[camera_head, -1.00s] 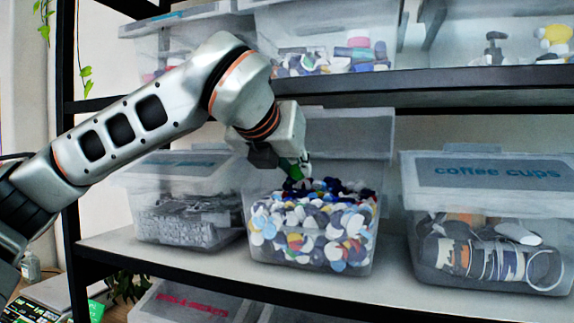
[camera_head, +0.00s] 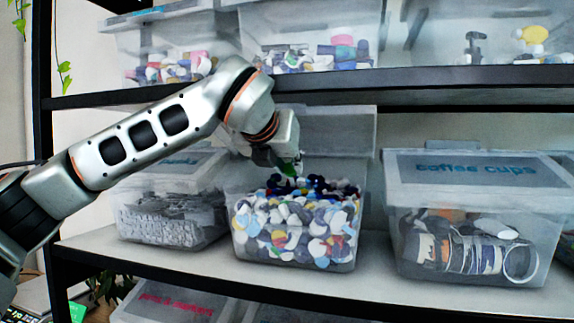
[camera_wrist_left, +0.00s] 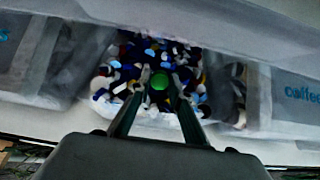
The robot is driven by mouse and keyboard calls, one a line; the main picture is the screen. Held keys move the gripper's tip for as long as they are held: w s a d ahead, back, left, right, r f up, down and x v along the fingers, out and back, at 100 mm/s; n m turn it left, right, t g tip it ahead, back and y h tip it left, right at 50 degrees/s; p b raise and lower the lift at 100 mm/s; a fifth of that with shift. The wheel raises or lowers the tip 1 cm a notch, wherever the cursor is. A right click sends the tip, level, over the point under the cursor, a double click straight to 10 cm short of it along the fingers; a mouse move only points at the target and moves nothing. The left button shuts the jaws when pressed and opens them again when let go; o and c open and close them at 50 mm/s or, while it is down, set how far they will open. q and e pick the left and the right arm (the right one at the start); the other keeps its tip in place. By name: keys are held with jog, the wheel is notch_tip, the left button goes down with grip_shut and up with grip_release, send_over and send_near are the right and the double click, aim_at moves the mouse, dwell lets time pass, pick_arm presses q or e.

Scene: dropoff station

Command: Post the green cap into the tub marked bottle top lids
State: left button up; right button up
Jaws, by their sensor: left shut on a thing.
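My left gripper (camera_head: 290,165) is over the open clear tub (camera_head: 290,258) of mixed bottle lids on the middle shelf. It is shut on the green cap (camera_head: 288,170), which hangs above the heap of lids. In the left wrist view the green cap (camera_wrist_left: 160,80) sits between the fingertips of my left gripper (camera_wrist_left: 157,92), with the lids in the tub (camera_wrist_left: 150,121) behind it. The tub's lid stands raised at its back. No marking on this tub can be read. My right gripper is not in view.
A closed tub marked coffee cups (camera_head: 470,185) stands to the right. A lidded tub of grey pieces (camera_head: 172,215) stands close on the left. The upper shelf edge (camera_head: 440,80) runs just above my wrist, with more tubs on it.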

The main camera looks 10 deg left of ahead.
pick_arm(q)
jog(key=o, duration=0.7)
jog(key=v, duration=1.2)
jog(key=shift+f, duration=0.15)
